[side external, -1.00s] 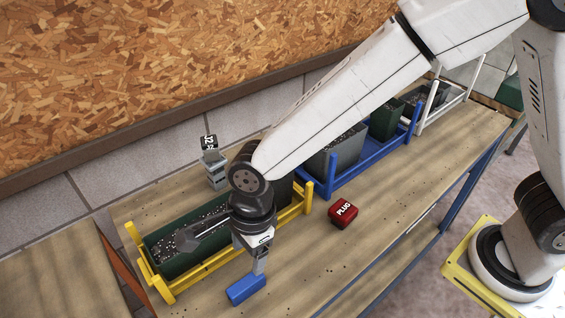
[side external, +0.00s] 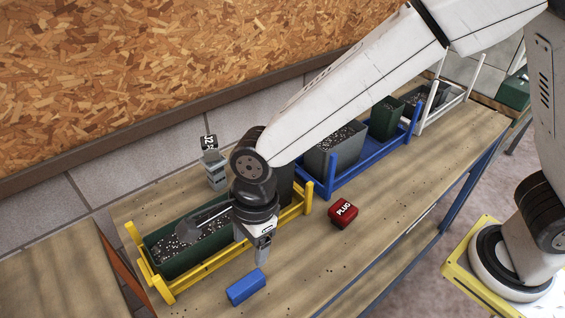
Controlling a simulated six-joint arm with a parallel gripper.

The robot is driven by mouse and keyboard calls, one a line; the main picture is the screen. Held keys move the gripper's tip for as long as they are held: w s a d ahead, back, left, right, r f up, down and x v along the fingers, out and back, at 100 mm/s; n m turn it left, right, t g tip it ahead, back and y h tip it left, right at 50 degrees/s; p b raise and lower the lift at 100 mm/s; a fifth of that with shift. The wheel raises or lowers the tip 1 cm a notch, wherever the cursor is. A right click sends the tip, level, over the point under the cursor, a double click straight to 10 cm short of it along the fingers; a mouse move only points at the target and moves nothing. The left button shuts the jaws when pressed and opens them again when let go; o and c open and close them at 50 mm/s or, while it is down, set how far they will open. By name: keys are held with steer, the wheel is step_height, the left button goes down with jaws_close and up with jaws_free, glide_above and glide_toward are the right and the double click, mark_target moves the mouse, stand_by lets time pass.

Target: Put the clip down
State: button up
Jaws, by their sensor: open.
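A blue block (side external: 246,288), which I take to be the clip, lies on the wooden table near its front edge, in front of the yellow rack. My gripper (side external: 262,262) points down just above and slightly right of the blue block. It is open and appears apart from the block, with nothing visible between its fingers.
A dark green trough of soil (side external: 188,252) sits in the yellow rack (side external: 172,291), with a grey scoop-like tool over it. A red block marked PLUG (side external: 343,213) lies to the right. The blue rack (side external: 330,188) stands behind it, and a grey stacked item (side external: 215,172) stands at the back.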

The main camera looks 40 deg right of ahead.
steer(key=w+d+n+t, duration=0.25)
steer(key=d+n, duration=0.55)
steer(key=d, duration=0.8)
steer(key=s+d+n+h, duration=0.1)
steer(key=s+d+n, duration=0.1)
steer(key=d+n, duration=0.3)
steer(key=s+d+n, duration=0.2)
steer(key=d+n, duration=0.2)
steer(key=d, duration=0.5)
steer(key=shift+s+d+n+h, duration=0.15)
steer(key=shift+s+n+h, duration=0.15)
steer(key=shift+n+h, duration=0.1)
